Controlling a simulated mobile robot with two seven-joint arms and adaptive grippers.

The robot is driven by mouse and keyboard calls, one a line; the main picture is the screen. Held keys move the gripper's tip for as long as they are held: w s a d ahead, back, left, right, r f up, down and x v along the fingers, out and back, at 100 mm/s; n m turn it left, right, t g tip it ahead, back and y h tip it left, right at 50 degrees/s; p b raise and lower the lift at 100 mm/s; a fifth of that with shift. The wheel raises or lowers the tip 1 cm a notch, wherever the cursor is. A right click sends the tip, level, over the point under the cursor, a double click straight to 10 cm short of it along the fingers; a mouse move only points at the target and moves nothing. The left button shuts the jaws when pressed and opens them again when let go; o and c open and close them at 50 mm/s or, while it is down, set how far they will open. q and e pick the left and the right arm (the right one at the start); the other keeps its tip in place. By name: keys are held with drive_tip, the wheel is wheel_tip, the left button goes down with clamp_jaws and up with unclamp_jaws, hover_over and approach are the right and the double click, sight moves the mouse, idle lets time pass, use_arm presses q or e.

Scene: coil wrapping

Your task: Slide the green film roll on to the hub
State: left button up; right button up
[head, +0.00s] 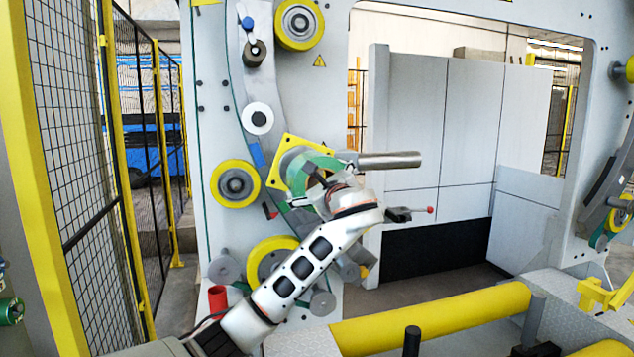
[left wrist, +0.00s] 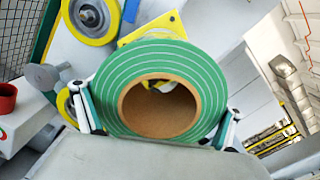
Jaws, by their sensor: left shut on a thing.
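The green film roll (head: 297,176) is upright in my left gripper (head: 309,187), in front of the machine's yellow square plate (head: 284,143). In the left wrist view the roll (left wrist: 105,92) faces me, with pale rings and a brown core. The gripper's fingers press on its left and right sides. The hub, a grey metal shaft (head: 390,160), sticks out to the right of the plate. Part of it is hidden behind the roll and gripper. Through the core I see yellow and white patches, but I cannot tell how it lines up with the hub. My right gripper is out of view.
Yellow-rimmed rollers (head: 235,184) sit on the machine panel beside the plate. A lever with a red knob (head: 430,210) stands right of my wrist. A red cup (head: 217,299) is at lower left. A long yellow roller (head: 430,315) crosses the front. A mesh fence (head: 75,130) stands left.

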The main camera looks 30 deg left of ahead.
use_arm(q)
drive_tip(key=shift+x, duration=5.8)
drive_tip(key=o, duration=1.7)
drive_tip(key=shift+r, duration=0.15)
drive_tip(key=shift+s+d+f, duration=0.1)
drive_tip(key=shift+d+f, duration=0.1)
drive_tip(key=shift+f, duration=0.05)
drive_tip(key=v, duration=1.1)
drive_tip(key=shift+s+d+r, duration=0.25)
drive_tip(key=shift+s, duration=0.1)
